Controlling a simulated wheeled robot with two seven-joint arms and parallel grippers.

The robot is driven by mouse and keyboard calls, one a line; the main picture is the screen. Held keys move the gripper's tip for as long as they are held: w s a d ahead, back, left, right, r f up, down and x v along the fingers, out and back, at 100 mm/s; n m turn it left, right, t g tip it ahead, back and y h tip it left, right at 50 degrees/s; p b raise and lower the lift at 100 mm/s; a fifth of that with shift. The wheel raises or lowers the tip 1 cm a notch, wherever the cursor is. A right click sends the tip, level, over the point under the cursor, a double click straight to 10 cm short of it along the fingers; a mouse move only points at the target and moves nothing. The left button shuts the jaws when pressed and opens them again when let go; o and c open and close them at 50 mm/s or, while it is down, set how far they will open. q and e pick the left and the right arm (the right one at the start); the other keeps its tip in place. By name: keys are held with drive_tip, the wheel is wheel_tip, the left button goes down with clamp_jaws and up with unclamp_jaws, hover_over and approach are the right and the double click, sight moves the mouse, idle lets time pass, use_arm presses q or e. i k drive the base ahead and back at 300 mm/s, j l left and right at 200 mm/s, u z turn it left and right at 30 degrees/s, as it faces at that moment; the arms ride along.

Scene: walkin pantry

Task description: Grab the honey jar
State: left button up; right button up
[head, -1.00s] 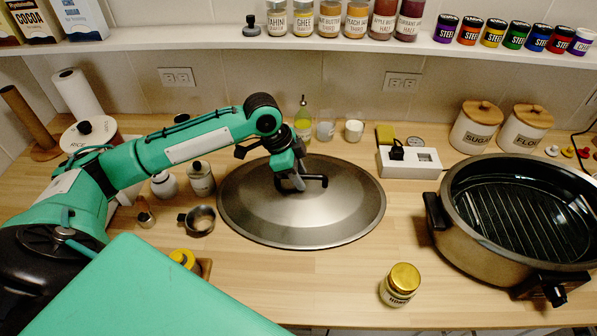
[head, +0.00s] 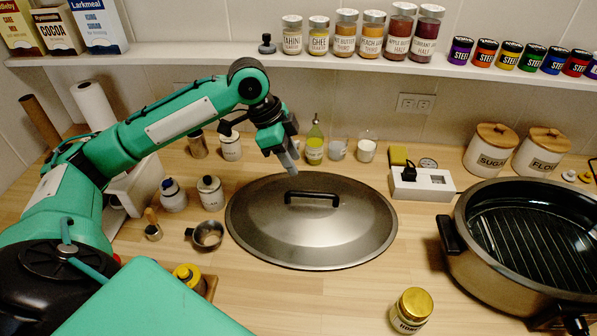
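The honey jar (head: 409,314), a small glass jar with a gold lid and a white label, stands upright on the wooden counter at the bottom right of centre. My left gripper (head: 289,162) is raised above the far edge of the large metal lid (head: 300,240), well behind and to the left of the jar. It is clear of the lid's black handle, and I see nothing held in it. Its fingers show side-on, so their opening is unclear. My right gripper is not in view.
The open roaster pan (head: 456,252) stands to the right of the jar. The lid lies flat between my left arm and the jar. A white box (head: 421,187) and canisters stand behind. Counter around the jar is clear, with a yellow-topped item (head: 187,274) at left.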

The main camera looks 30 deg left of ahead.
sight(412, 308)
drive_tip(key=k, duration=2)
